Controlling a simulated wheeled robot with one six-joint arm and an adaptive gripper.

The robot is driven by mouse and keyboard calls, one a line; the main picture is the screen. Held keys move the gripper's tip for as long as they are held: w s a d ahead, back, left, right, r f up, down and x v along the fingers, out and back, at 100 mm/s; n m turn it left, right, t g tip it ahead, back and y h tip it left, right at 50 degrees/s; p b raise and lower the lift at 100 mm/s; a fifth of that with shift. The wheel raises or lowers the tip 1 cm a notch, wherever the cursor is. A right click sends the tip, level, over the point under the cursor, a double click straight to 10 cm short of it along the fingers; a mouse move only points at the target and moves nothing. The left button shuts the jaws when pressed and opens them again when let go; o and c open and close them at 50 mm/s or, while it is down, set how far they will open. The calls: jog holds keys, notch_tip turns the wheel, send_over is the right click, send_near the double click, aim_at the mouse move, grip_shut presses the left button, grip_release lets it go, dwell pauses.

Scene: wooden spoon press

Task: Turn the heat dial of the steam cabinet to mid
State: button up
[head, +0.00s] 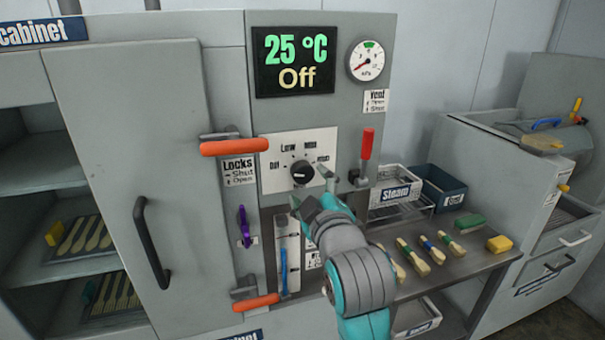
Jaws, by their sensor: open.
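The heat dial (302,172) is a round black knob on a pale plate (325,150) on the front of the steam cabinet (225,90). Marks, including "Low", are printed in an arc around it. The knob's pointer is too small to read surely. The display (294,61) above reads "25 °C" and "Off". My gripper (312,188) is open just in front of and below the dial, with one finger at its lower left and the other at its right. I cannot tell whether either finger touches the knob. My teal and grey arm comes up from the lower right.
A red-handled lever (366,147) stands close to the right of the dial. Orange lock handles (235,147), (256,302) and a purple lever (244,227) are at left, a blue lever (283,270) below. A bench (470,262) with several spoons is at right.

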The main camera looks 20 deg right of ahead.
aim_at(303, 175)
jog(key=shift+w+d, duration=0.2)
jog(key=shift+w, duration=2.95)
jog(key=c, duration=1.2)
jog(key=shift+o, duration=0.2)
